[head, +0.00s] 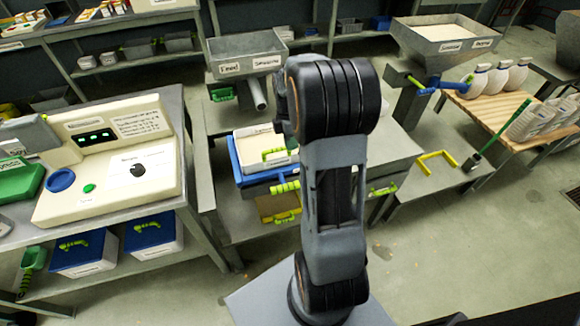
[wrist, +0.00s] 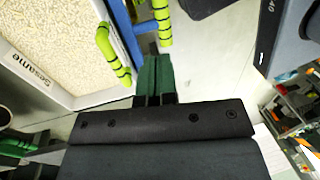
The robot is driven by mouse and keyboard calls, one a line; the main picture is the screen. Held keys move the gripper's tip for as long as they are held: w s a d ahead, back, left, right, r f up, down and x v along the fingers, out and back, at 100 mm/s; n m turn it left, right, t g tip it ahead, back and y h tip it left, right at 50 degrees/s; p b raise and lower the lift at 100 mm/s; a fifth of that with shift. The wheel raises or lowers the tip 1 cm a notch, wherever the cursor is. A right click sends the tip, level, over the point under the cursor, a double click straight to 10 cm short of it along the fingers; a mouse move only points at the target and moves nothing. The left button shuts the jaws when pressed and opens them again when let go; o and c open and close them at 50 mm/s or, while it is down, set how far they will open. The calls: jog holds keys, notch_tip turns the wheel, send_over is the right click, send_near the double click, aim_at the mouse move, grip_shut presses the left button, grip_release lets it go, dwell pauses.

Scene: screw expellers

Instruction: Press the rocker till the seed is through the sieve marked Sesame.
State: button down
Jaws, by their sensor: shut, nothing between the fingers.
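A white-framed sieve marked Sesame (wrist: 85,98) shows at the left of the wrist view, with pale seed (wrist: 60,38) spread across it. A yellow-green handle (wrist: 112,55) stands on its near side. In the head view a white-rimmed sieve (head: 248,141) sits on a blue frame (head: 240,178) left of my arm. My gripper (wrist: 153,62) is shut and empty, its dark green fingers beside the blue bar and a second yellow-green grip (wrist: 162,22). My arm hides the gripper in the head view. I cannot tell for sure which part is the rocker.
A grey hopper labelled Feed and Sesame (head: 247,52) stands behind the sieve. A cream control console (head: 110,155) is at the left. Another hopper (head: 450,38) and a wooden bench with white bottles (head: 500,78) are at the right. The floor at the lower right is clear.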

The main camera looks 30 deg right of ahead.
aim_at(294, 183)
jog(key=shift+f, duration=0.15)
jog(key=s+f, duration=0.1)
jog(key=f, duration=0.8)
jog(key=s+f+b, duration=0.1)
jog(key=f, duration=0.3)
jog(key=shift+s+a+f, duration=0.25)
jog(key=shift+s+a, duration=0.05)
jog(key=shift+a, duration=0.1)
